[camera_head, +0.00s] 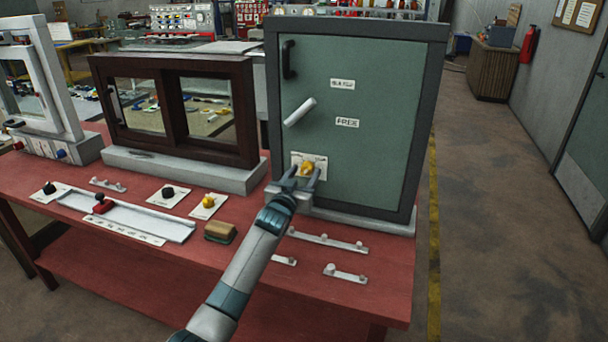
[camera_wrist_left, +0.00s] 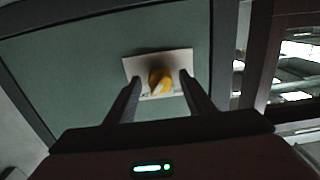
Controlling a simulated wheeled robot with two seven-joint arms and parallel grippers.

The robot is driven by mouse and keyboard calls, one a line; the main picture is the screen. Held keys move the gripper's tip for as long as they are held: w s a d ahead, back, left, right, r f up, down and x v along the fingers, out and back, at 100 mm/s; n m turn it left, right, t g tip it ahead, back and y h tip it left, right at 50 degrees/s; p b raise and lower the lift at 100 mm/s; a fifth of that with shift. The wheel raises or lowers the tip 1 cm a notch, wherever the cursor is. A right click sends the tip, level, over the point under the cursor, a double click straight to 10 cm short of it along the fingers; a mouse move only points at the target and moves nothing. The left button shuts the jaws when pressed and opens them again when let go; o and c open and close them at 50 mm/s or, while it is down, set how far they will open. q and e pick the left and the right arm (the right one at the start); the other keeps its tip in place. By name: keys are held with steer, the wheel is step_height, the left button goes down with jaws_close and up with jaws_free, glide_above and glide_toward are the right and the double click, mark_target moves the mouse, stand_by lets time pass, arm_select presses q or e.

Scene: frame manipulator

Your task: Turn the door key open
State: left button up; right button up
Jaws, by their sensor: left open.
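The green door (camera_head: 375,100) stands upright in a dark grey frame at the back of the red table. A yellow key (camera_head: 307,169) sits on a pale plate (camera_head: 319,160) low on the door's left side. My left gripper (camera_head: 301,176) is open, with its fingers pointing at the plate. In the left wrist view the yellow key (camera_wrist_left: 160,81) shows between the tips of the open left gripper (camera_wrist_left: 158,84), one finger on each side. I cannot tell whether the fingers touch it. A white lever handle (camera_head: 299,112) slants above the plate. My right gripper is not in view.
A brown sliding window frame (camera_head: 180,150) stands left of the door. A slider rail (camera_head: 125,217), knobs on plates and a brown block (camera_head: 220,232) lie on the red table (camera_head: 350,290). Floor to the right is clear.

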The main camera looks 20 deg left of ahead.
arm_select(q)
steer(key=c, duration=1.1)
steer(key=shift+n, duration=0.4)
steer(key=shift+r+n+p, duration=0.1)
steer(key=shift+n+p, duration=0.2)
steer(key=shift+n, duration=0.9)
steer(key=n+p, duration=0.1)
steer(key=n, duration=0.4)
steer(key=shift+d, duration=0.1)
steer(key=n+p, duration=0.1)
steer(key=n, duration=0.3)
steer(key=shift+r+n, duration=0.1)
steer(key=shift+n, duration=0.3)
steer(key=n+p, duration=0.1)
steer(key=n, duration=0.4)
steer(key=shift+p, duration=0.3)
